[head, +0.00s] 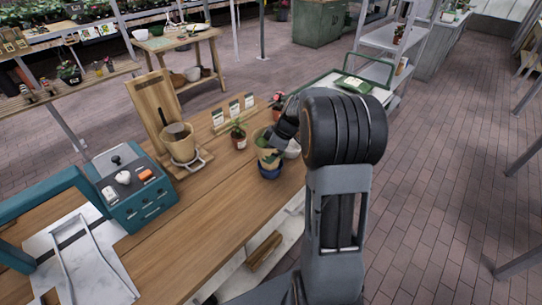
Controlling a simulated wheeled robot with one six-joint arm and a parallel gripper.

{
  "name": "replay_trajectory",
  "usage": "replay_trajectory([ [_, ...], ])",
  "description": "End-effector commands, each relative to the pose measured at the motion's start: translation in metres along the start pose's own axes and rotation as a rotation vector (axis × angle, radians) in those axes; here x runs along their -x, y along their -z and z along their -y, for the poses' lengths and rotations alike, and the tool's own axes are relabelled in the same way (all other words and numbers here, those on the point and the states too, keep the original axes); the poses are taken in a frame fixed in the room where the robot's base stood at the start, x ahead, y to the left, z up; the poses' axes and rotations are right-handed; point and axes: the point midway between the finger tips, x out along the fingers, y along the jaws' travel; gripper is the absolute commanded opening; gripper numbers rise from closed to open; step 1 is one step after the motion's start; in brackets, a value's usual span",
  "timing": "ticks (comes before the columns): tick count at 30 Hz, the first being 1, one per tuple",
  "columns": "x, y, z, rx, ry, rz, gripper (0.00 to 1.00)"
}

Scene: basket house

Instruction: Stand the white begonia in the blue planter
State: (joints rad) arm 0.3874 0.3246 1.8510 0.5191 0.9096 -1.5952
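The blue planter (270,173) stands near the right edge of the wooden bench. A tan pot-like piece with green leaves (266,150) shows just above it. At this size I cannot tell whether that piece sits inside the planter or is apart from it. I cannot pick out white begonia flowers for sure. My gripper (277,137) is dark and reaches down from the right, right at the tan piece and leaves. Its fingers are too small and partly hidden to show whether they are closed on it.
A small potted plant (239,139) stands left of the planter, and a white bowl-like thing (293,149) lies to the right, partly behind my arm. A wooden stand with a tan cup (181,147) and a teal box (136,193) are further left.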

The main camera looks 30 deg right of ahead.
Motion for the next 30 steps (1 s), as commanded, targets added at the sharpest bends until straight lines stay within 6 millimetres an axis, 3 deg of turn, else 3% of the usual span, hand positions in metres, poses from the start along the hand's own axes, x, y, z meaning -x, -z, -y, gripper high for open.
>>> replay_trajectory([
  [9, -0.029, -0.013, -0.003, 0.000, 0.002, 0.001, 0.41],
  [30, -0.039, -0.017, -0.003, 0.000, 0.001, 0.001, 0.41],
])
